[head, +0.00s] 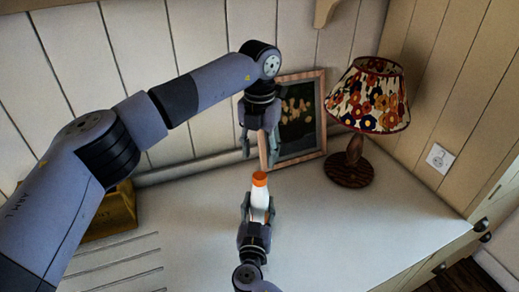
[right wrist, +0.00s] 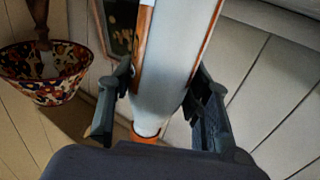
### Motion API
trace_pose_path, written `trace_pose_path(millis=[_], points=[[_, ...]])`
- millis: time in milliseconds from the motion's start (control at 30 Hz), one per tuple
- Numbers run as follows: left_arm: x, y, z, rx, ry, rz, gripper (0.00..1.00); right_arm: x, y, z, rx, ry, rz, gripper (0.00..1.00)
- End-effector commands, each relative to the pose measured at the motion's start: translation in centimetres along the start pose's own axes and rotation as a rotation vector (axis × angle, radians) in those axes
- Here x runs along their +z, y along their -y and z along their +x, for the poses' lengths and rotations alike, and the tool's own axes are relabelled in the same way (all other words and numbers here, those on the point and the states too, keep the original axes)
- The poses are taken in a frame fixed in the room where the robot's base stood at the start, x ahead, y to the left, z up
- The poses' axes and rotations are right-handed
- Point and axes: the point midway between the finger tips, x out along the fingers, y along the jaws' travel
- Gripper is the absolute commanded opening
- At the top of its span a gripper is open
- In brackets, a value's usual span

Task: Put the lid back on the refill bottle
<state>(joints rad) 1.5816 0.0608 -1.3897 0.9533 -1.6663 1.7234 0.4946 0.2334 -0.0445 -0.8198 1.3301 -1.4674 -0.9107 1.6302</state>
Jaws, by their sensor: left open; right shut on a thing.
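The white refill bottle (head: 259,198) looks upright in the head view, with the orange lid (head: 259,179) at its top. My right gripper (head: 257,212) is shut around the bottle's body. In the right wrist view the bottle (right wrist: 172,70) shows between the two fingers, and an orange part at its narrow end is partly hidden by my gripper's body. I cannot tell how firmly the lid sits. My left gripper (head: 259,148) is open and empty, pointing down above the lid, with a visible gap between them.
A lamp with a floral shade (head: 370,95) stands to the right on the pale counter (head: 370,230). A framed picture (head: 300,122) leans on the back wall behind the grippers. A wooden box (head: 110,213) is at the left, partly behind my left arm. The counter's right side is clear.

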Motion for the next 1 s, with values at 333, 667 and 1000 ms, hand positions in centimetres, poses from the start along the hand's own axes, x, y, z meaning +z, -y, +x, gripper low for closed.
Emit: trace_pose_path(millis=[333,667,1000], points=[[-0.1,0.0,5.1,-0.001,-0.004,0.001,0.48,-0.1,0.0,0.0,0.0,-0.001,0.0,0.0],[-0.1,0.0,7.7,0.0,-0.001,0.001,0.48,-0.1,0.0,0.0,0.0,-0.001,0.0,0.0],[0.0,0.0,7.7,0.0,-0.001,0.001,0.43,0.0,0.0,0.0,0.0,-0.001,0.0,0.0]])
